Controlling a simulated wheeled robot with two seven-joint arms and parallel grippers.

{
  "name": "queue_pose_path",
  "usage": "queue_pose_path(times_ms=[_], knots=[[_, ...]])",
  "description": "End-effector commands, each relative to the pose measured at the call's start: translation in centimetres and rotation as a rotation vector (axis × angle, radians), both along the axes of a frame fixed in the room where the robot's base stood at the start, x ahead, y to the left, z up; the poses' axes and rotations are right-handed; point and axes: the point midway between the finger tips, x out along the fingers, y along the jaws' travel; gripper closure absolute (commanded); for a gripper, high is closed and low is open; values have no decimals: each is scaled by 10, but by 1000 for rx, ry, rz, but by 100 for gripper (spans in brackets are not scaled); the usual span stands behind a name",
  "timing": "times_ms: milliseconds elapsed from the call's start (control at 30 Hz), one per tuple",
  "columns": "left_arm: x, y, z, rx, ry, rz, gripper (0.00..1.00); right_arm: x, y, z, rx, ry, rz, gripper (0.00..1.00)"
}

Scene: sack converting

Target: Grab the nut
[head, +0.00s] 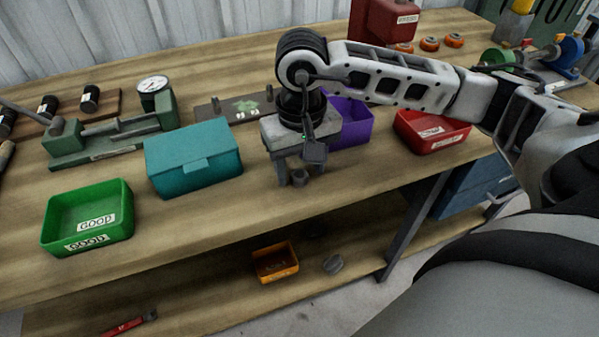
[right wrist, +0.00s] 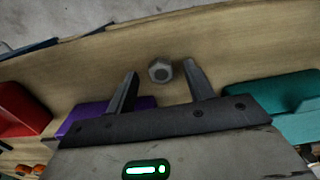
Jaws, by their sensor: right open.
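A grey hexagonal nut (head: 299,177) lies on the wooden workbench, close to its front edge. My right gripper (head: 297,181) points down over it, with the fingers on either side of the nut in the head view. In the right wrist view the nut (right wrist: 160,70) shows just ahead of and between the two open fingertips (right wrist: 164,68). I cannot tell the exact height of the fingers over the bench. Nothing is held. My left gripper is not in view.
A teal closed box (head: 193,160) stands left of the gripper, and a purple bin (head: 352,122) stands close behind it. A green bin (head: 88,216) labelled GOOD is at the left; a red bin (head: 432,130) is at the right. An orange bin (head: 275,262) sits on the lower shelf.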

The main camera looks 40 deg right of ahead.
Motion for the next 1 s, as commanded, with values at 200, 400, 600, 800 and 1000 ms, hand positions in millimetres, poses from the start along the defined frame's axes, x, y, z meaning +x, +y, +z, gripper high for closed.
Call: queue_pose_path(times_ms=[200, 400, 600, 800, 1000], knots=[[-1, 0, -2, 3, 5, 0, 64, 0, 0, -13, 0, 1, 1, 47], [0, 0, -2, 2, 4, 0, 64, 0, 0, -12, 0, 0, 1, 64], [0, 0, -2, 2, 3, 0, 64, 0, 0, -12, 1, 0, 1, 96], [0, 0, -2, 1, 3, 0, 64, 0, 0, -11, 1, -1, 1, 96], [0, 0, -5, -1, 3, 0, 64, 1, 1, -2, 1, -4, 1, 96]])
